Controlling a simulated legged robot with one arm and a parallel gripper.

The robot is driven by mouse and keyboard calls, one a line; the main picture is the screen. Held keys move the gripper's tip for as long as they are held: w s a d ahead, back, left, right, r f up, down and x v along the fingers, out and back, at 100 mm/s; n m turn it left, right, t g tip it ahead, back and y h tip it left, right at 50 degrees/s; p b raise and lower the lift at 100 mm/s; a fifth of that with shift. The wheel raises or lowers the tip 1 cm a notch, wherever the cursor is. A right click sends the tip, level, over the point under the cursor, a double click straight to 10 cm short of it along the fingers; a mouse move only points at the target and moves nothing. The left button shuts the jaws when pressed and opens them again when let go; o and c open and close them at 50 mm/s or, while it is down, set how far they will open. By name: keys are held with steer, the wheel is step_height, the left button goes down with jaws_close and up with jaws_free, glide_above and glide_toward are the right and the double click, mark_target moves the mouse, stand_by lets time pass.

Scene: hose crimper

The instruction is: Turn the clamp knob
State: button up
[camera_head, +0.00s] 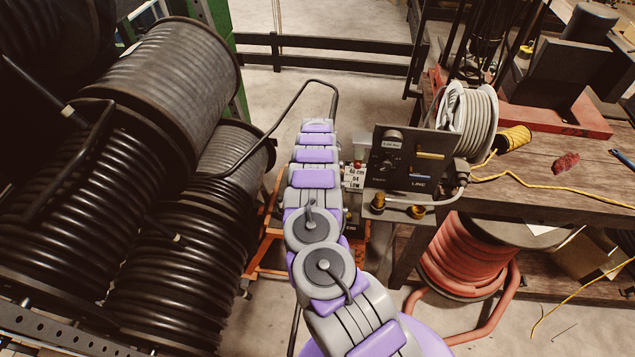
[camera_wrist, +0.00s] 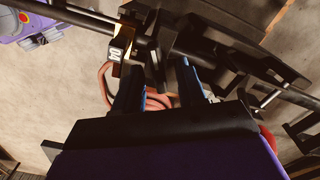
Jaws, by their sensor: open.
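My gripper (camera_wrist: 159,82) shows in the wrist view with its two dark blue fingers apart and nothing clearly held between them. The fingers point at a black clamp-like mechanism (camera_wrist: 160,38) on a long dark rod. A tan block with a white "04" tag (camera_wrist: 116,54) sits just left of it. I cannot tell which part is the clamp knob, nor whether the fingers touch the mechanism. A red rounded part (camera_wrist: 268,140) shows at the right behind the gripper body. In the head view my arm hides the gripper and most of the mechanism.
A black control box (camera_head: 408,160) stands right of my arm, at the wooden workbench (camera_head: 540,200). Large black hose reels (camera_head: 180,80) crowd the left. An orange frame (camera_head: 268,240) stands below the arm. Red hose (camera_head: 462,258) is coiled under the bench. Open floor (camera_head: 320,85) lies beyond.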

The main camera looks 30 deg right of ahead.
step_height(320, 180, up, 17)
steer(key=shift+p, duration=0.3)
steer(key=shift+a, duration=0.1)
stand_by(0.5)
